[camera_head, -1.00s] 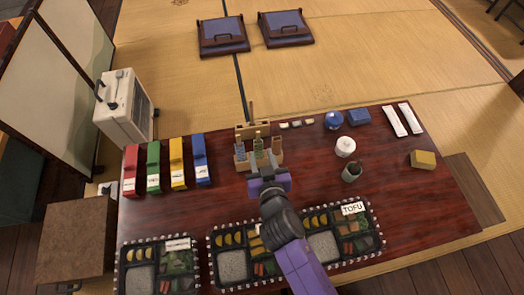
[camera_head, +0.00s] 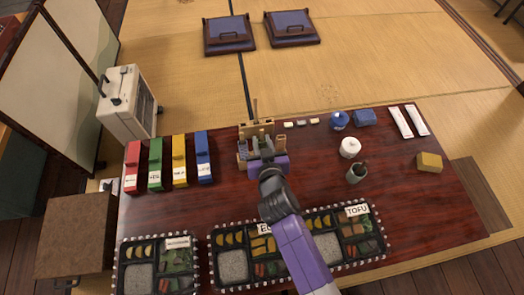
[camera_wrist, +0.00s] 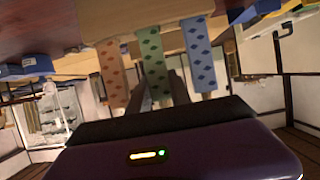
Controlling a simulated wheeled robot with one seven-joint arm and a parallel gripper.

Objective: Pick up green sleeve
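The green sleeve (camera_wrist: 150,55), pale with dark diamond marks, is the middle one of three sleeves in the wooden stand (camera_head: 256,128). In the wrist view a pink sleeve (camera_wrist: 112,75) is to its left and a blue sleeve (camera_wrist: 197,52) to its right. My gripper (camera_head: 262,150) is at the front of the stand in the head view and hides most of the green sleeve there. In the wrist view my gripper (camera_wrist: 162,90) has its two fingers apart, around the far end of the green sleeve. I cannot tell whether they touch it.
Red, green, yellow and blue boxes (camera_head: 203,158) stand left of the stand. Bento trays (camera_head: 228,266) line the front edge. A white jar (camera_head: 349,147) and a grey-green cup (camera_head: 356,172) stand to the right. The table (camera_head: 420,215) is clear at the right front.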

